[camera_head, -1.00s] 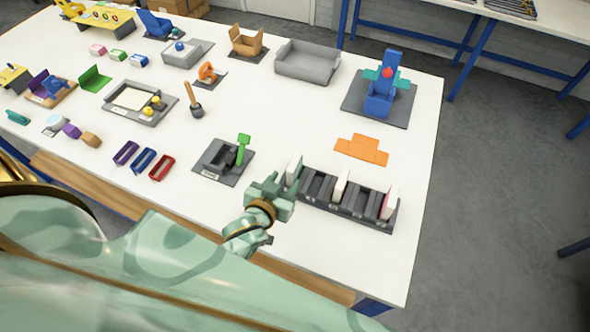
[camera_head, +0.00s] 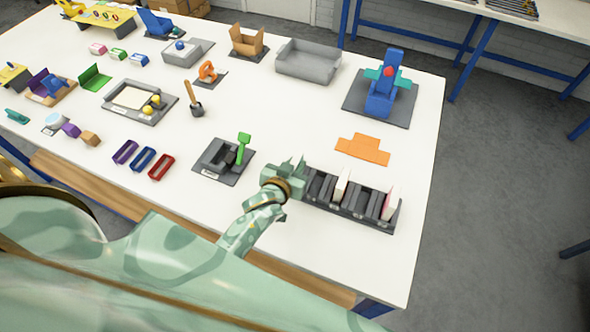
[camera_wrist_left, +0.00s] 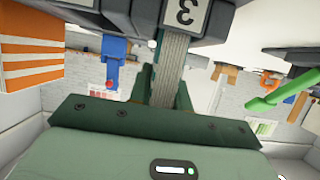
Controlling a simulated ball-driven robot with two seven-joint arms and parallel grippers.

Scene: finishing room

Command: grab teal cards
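A dark slotted rack (camera_head: 352,208) stands near the table's front right, with pale card stacks (camera_head: 341,186) upright in some slots. My left gripper (camera_head: 296,170) is at the rack's left end and covers the stack there. In the left wrist view, a grey-green striped stack (camera_wrist_left: 171,72), likely the teal cards, lies between my left fingers (camera_wrist_left: 164,92). The fingers are close on both sides of it; whether they press on it I cannot tell. Above it is a dark rack part with a "3" label (camera_wrist_left: 186,12). My right gripper is not in view.
An orange-and-white striped stack (camera_wrist_left: 31,50) is beside the gripper in the wrist view. A dark tray with a green lever (camera_head: 243,150) is left of the rack. An orange flat shape (camera_head: 363,149) lies behind it. Table to the rack's right is clear.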

